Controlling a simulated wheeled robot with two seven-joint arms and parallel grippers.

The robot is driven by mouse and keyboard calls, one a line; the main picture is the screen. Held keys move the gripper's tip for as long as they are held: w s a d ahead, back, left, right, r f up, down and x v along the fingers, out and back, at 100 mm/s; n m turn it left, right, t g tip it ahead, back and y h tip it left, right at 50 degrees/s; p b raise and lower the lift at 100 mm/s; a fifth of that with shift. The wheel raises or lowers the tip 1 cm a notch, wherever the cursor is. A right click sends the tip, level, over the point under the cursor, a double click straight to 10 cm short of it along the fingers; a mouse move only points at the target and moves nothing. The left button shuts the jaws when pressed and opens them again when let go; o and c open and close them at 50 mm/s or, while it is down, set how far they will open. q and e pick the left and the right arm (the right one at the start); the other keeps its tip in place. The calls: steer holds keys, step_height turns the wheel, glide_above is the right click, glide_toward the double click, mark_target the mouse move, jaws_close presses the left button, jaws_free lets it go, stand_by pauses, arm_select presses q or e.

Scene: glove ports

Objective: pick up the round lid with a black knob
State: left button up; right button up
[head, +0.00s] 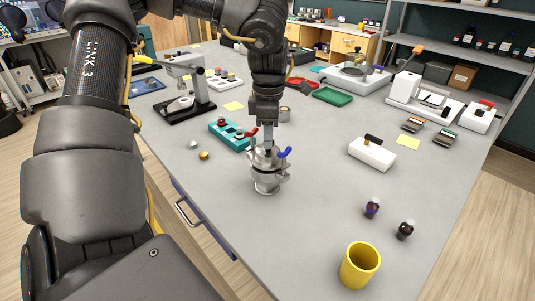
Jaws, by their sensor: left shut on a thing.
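A shiny metal vessel (266,184) stands on the grey bench in the middle of the view. A round metal lid (258,158) is at its top. My left gripper (268,150) comes straight down over the lid and is shut at its centre, where the black knob is hidden between the fingers. I cannot tell whether the lid rests on the vessel or is slightly raised. A blue lever (285,152) and a red lever (252,133) stick up beside the gripper. My right gripper is not in view.
A teal rack (229,136) stands close behind the vessel to the left. Small caps (203,155) lie left of it. A white box with a black handle (372,154), two dark bottles (372,208) and a yellow cup (359,265) are to the right. The bench between vessel and cup is clear.

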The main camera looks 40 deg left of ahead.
arm_select(q)
jaws_close()
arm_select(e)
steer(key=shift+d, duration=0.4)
